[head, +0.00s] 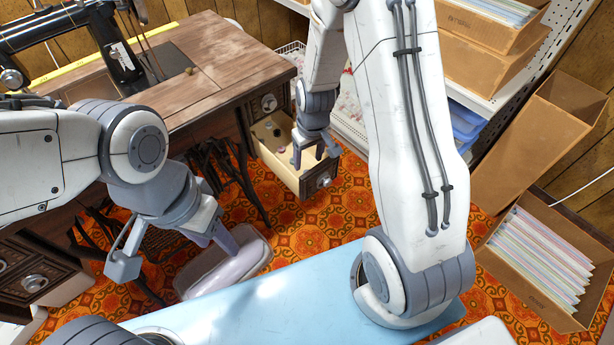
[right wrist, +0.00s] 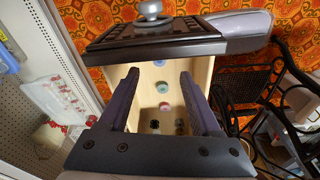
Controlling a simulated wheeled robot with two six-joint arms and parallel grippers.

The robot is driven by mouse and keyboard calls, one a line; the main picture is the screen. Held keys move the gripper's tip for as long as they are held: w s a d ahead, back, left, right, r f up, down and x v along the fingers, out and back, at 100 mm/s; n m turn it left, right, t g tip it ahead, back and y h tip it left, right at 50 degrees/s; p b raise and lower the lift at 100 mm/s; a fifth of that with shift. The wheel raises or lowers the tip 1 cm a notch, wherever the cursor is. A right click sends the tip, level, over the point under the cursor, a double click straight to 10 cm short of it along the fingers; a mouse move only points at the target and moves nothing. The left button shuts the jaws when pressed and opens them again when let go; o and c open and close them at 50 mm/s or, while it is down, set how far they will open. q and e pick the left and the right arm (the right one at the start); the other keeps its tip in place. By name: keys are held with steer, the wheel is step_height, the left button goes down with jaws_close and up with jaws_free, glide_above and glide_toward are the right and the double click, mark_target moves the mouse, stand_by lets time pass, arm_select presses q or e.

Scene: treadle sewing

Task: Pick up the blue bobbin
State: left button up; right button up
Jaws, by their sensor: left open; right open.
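The blue bobbin (right wrist: 159,62) lies in the open wooden drawer (head: 268,158), near the drawer's front in the right wrist view. My right gripper (head: 316,153) is open and points down over the drawer. In the right wrist view its two fingers (right wrist: 160,74) stand apart on either side of the row of bobbins, with the blue bobbin between or just beyond the tips. Nothing is held. I cannot pick out the blue bobbin in the head view, where the gripper covers part of the drawer.
A green bobbin (right wrist: 162,87), a pink bobbin (right wrist: 164,106) and dark ones (right wrist: 154,124) share the drawer. The drawer front with its knob (right wrist: 149,9) and the side walls bound the space. The sewing table (head: 215,75) stands left, a white shelf (head: 350,125) right.

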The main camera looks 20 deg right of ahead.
steer(key=f, duration=0.2)
steer(key=f+b, duration=0.2)
steer(key=f, duration=0.1)
steer(key=shift+w+f, duration=0.35)
steer(key=shift+r, duration=0.1)
jaws_close()
